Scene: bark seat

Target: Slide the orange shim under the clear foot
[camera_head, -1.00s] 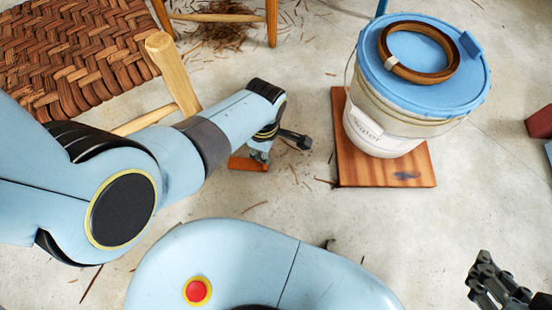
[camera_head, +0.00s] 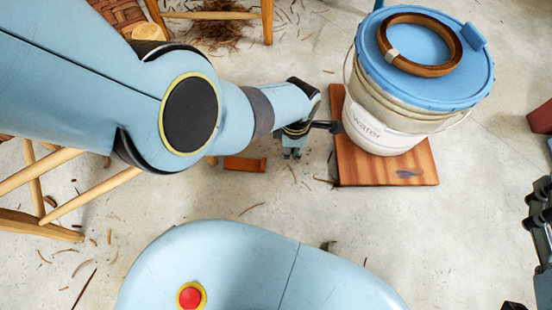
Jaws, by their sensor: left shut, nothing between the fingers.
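The orange shim (camera_head: 245,164) lies flat on the concrete floor. The woven-bark chair's near leg shows its top (camera_head: 150,32) behind my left arm. A small pale piece of wood (camera_head: 212,160), which looks like that leg's foot, shows just left of the shim. The arm hides the leg between, and I cannot tell whether the foot touches the floor or the shim. My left gripper (camera_head: 292,154) points down, shut and empty, a little right of the shim and apart from it. My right gripper (camera_head: 541,225) is only partly in view at the right edge, its fingertips unclear.
A bucket labelled water (camera_head: 385,125) stands on a wooden board (camera_head: 388,172) right of my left gripper. A brown ring (camera_head: 418,45) rests on its blue lid. Chair rungs (camera_head: 92,197) show at left. Bark shavings (camera_head: 218,30) lie behind. Floor in front of the shim is mostly clear.

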